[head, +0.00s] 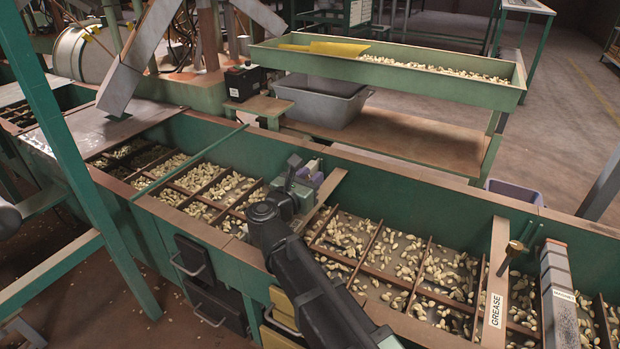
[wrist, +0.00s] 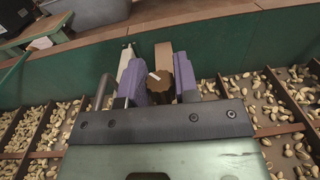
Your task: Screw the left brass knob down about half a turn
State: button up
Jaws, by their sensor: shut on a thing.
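My gripper (head: 303,180) is over the hopper trough, beside a plain wooden crossbar (head: 328,187). In the wrist view its two purple-padded fingers (wrist: 160,84) stand on either side of a dark brown, ridged knob (wrist: 158,88) with a white mark on top. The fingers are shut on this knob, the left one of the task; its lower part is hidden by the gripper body. In the head view my gripper hides the knob. Another brass-coloured knob (head: 515,246) shows at the right, by the crossbar labelled GREASE (head: 494,300).
Several trough compartments hold nuts, with thin dividers between them. The green trough back wall (head: 420,186) rises behind my gripper. A grey labelled magnet bar (head: 557,290) crosses the trough at the right. A green tray of nuts (head: 385,82) and a grey tub (head: 322,103) stand behind.

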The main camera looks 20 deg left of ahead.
jog(key=shift+m+g+h, duration=0.8)
jog(key=shift+m+h, duration=0.5)
jog(key=shift+h, duration=0.9)
jog(key=o, duration=0.9)
jog(key=v, duration=1)
jog(key=shift+s+a+r, duration=0.1)
jog(key=shift+s+a, duration=0.1)
jog(key=shift+s, duration=0.15)
